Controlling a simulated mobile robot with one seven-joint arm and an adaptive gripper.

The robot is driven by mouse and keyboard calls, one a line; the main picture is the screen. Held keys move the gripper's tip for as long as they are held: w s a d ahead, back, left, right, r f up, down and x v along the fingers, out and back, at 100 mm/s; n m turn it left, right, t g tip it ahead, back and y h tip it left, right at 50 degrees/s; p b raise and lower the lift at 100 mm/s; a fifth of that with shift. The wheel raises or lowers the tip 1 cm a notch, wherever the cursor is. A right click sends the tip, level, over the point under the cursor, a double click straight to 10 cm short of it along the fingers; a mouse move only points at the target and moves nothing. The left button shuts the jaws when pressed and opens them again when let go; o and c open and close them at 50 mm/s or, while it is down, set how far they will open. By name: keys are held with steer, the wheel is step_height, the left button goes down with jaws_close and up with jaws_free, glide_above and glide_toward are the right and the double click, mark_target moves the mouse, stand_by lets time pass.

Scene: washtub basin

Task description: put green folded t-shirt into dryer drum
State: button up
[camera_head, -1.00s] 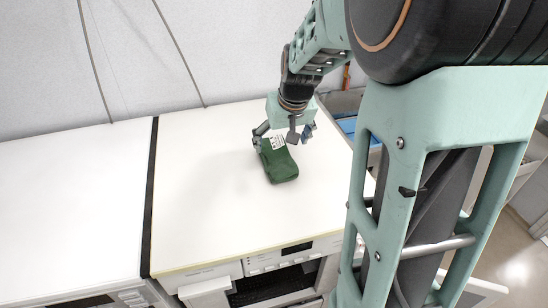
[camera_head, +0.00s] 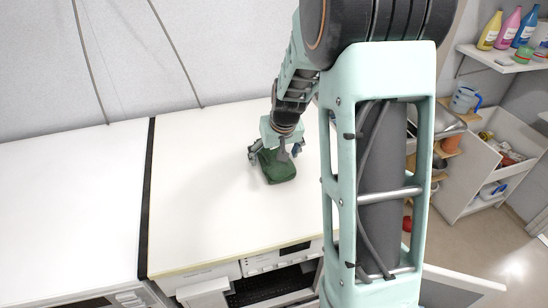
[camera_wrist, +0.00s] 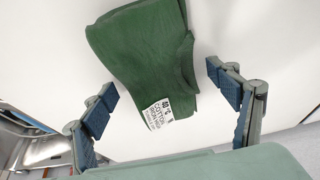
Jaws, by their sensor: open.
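The green folded t-shirt (camera_head: 278,172) lies on the white top of the machine, below my gripper (camera_head: 274,153) in the head view. In the wrist view the t-shirt (camera_wrist: 140,50) shows a white care label and lies between the two blue-padded fingers of my gripper (camera_wrist: 160,80). The fingers are spread wide, with visible gaps to the cloth on both sides. The dryer's dark front opening (camera_head: 270,287) shows below the control panel at the bottom edge. The drum inside cannot be made out clearly.
The white machine top (camera_head: 200,200) is otherwise clear. A second white machine (camera_head: 70,200) stands to the left across a dark gap. At right are a shelf with bottles (camera_head: 505,62) and an open drawer (camera_head: 500,155). A white door panel (camera_head: 460,285) sticks out low right.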

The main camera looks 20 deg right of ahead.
steer(key=shift+c, duration=0.2)
steer(key=c, duration=1.4)
steer(key=shift+r, duration=0.2)
